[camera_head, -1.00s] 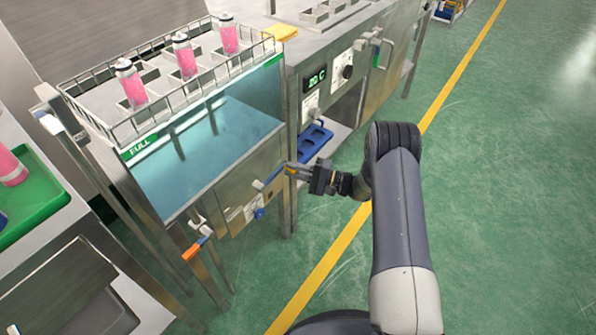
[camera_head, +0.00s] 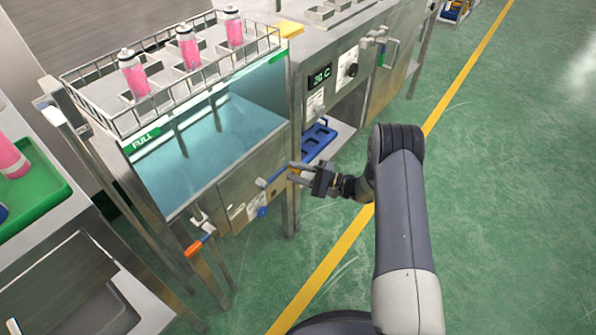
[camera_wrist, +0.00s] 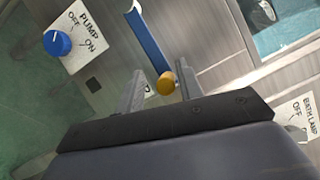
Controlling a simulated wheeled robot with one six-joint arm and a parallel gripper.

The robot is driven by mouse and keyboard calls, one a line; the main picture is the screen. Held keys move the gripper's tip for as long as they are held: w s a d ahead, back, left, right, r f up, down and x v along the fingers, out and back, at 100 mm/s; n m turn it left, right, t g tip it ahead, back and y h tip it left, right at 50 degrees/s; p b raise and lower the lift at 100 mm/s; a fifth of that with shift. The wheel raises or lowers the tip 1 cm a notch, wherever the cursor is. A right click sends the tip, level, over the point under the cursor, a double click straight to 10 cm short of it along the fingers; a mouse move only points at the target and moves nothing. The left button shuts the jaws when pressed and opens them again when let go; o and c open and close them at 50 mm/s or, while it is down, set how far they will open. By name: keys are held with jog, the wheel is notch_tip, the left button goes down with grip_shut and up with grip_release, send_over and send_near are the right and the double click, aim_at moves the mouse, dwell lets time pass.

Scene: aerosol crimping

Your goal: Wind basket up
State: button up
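The wire basket (camera_head: 160,135) holds three pink cans (camera_head: 133,73) and sits at the top of the water tank (camera_head: 205,150), above the blue water. A crank handle with a blue arm (camera_wrist: 148,38) and a yellow-orange knob (camera_wrist: 167,83) is on the tank's front; its blue arm also shows in the head view (camera_head: 277,176). My gripper (camera_wrist: 163,84) has its two fingers on either side of the knob. A gap shows between knob and fingers, so it looks open. Contact with the knob cannot be made out.
A pump switch with a blue knob (camera_wrist: 57,43) is close to the left of my gripper. A lever with an orange grip (camera_head: 193,249) juts from the tank front. A green tray (camera_head: 35,190) is on the left bench. The green floor at right is clear.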

jog(key=shift+w+d+r, duration=0.1)
jog(key=shift+d, duration=0.2)
jog(key=p+v, duration=0.1)
jog(key=v, duration=0.9)
jog(key=shift+d, duration=0.1)
jog(key=b+x, duration=0.1)
jog(key=x, duration=0.9)
jog(key=shift+a+r, duration=0.1)
jog(key=shift+a, duration=0.25)
jog(key=shift+d, duration=0.1)
